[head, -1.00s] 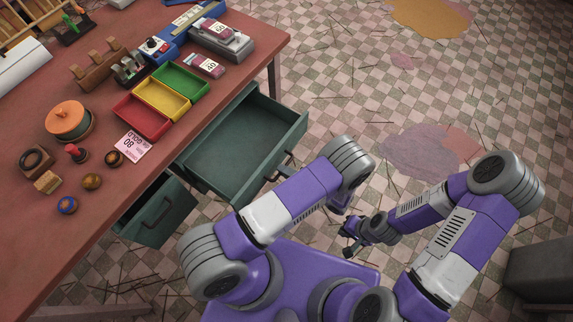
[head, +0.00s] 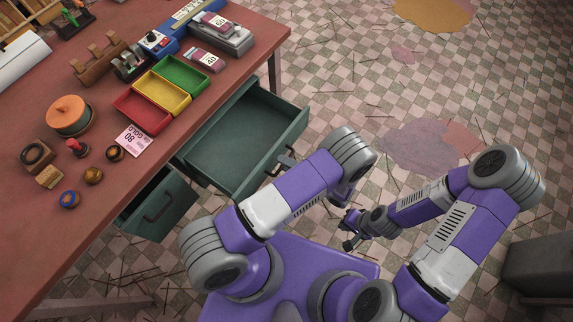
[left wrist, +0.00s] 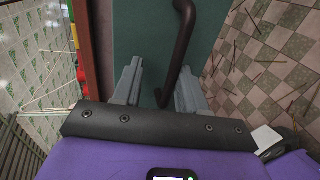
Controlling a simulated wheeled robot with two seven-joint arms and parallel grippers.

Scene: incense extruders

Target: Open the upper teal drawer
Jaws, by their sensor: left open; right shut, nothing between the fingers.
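The upper teal drawer (head: 243,134) is pulled well out from under the red-brown table in the head view, and its inside looks empty. Its dark bar handle (left wrist: 182,50) shows in the left wrist view against the teal front. My left gripper (left wrist: 160,84) is open, with one finger on each side of the handle's near end; I cannot tell whether they touch it. My right gripper (head: 349,232) is shut and empty above the floor.
A lower teal drawer (head: 158,205) also stands out at the table's left part. The table (head: 95,205) holds red, yellow and green trays (head: 162,92), a price card (head: 130,140) and several small items.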

